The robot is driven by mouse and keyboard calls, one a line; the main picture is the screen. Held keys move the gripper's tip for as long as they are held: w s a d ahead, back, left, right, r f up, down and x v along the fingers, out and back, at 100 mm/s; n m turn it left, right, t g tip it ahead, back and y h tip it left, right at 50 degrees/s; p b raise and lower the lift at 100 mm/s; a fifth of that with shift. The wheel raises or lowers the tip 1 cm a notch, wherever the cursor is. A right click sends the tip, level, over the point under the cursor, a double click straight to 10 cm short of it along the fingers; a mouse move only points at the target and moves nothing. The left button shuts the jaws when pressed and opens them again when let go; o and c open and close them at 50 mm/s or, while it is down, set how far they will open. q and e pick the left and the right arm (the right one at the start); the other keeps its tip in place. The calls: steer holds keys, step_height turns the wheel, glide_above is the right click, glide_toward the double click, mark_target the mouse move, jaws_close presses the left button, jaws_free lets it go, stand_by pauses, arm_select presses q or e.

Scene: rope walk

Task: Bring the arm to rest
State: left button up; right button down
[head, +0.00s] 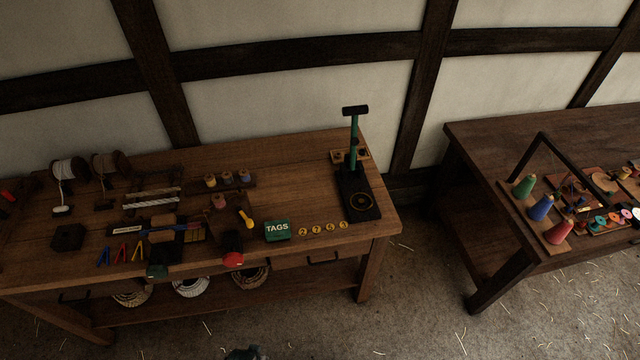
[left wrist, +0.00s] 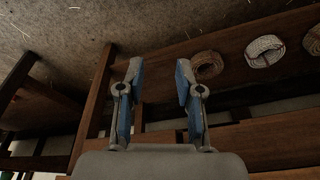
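My left gripper (left wrist: 158,80) shows in the left wrist view. Its two blue and grey fingers stand apart with nothing between them. Beyond them are the floor and the lower shelf of a wooden bench, and no finger is seen touching anything. In the head view only a small dark piece shows at the bottom edge, and I cannot tell which part of me it is. My right gripper is not seen in either view.
The workbench (head: 290,165) holds spools, tools, a green TAGS box (head: 277,231) and a stamp press (head: 354,165). Rope coils (left wrist: 265,50) lie on its lower shelf. A second table (head: 480,140) with coloured cones stands right. Straw-strewn floor (head: 410,310) in front is clear.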

arm_select(q)
steer(key=s+a+f+g+b, duration=0.1)
steer(key=s+f, duration=0.2)
steer(key=f, duration=0.6)
steer(key=s+f+b, duration=0.1)
steer(key=s+f, duration=0.3)
steer(key=f, duration=0.5)
steer(key=s+a+f+b, duration=0.1)
steer(key=s+a+f, duration=0.1)
steer(key=s+f, duration=0.8)
steer(key=s, duration=0.3)
steer(key=shift+s+a+f+g, duration=0.2)
steer(key=shift+s+a+g, duration=0.05)
steer(key=shift+g, duration=0.15)
